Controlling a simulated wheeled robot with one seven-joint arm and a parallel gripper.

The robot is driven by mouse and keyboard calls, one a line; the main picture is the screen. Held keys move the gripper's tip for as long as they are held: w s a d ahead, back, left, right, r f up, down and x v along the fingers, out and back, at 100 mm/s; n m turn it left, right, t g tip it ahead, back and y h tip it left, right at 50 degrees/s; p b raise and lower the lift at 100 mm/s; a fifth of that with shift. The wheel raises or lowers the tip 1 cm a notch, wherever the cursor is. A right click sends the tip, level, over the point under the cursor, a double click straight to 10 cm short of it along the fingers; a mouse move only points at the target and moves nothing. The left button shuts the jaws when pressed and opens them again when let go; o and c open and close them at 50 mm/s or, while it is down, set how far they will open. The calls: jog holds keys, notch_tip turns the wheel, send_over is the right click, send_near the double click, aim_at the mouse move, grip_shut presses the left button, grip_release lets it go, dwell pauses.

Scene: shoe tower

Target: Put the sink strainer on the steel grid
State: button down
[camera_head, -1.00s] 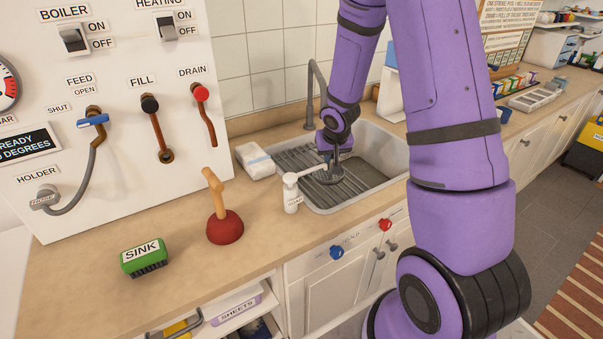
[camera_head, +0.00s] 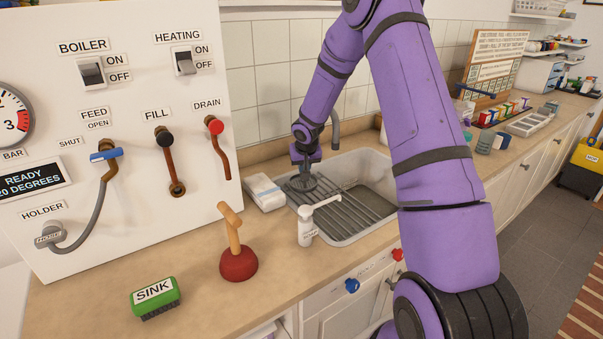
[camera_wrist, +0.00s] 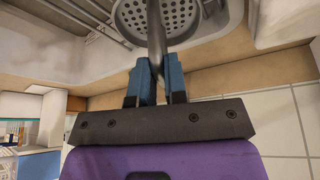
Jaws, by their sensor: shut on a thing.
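The sink strainer (camera_head: 301,183) is a dark round disc with a stem. In the wrist view its perforated face (camera_wrist: 185,17) shows at the top, partly cut off. My gripper (camera_head: 303,158) is shut on the strainer's stem, which stands between the two blue fingers (camera_wrist: 157,82). The strainer is over the left part of the steel grid (camera_head: 350,215), a rack of parallel bars across the left side of the sink. I cannot tell whether the strainer touches the bars.
A white pump bottle (camera_head: 306,228) stands at the sink's front left corner. A white folded cloth or pack (camera_head: 264,192) lies left of the sink. A red plunger (camera_head: 238,262) and a green SINK brush (camera_head: 155,297) are on the counter. The grey tap is behind my arm.

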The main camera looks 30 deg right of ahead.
aim_at(302, 184)
jog(key=shift+w+d+f, duration=0.1)
jog(key=shift+w+d, duration=0.1)
jog(key=shift+w, duration=0.85)
jog(key=shift+w+f, duration=0.1)
jog(key=shift+f, duration=1.65)
jog(key=shift+f, duration=0.15)
jog(key=c, duration=1.1)
grip_release()
jog(key=shift+c, duration=0.2)
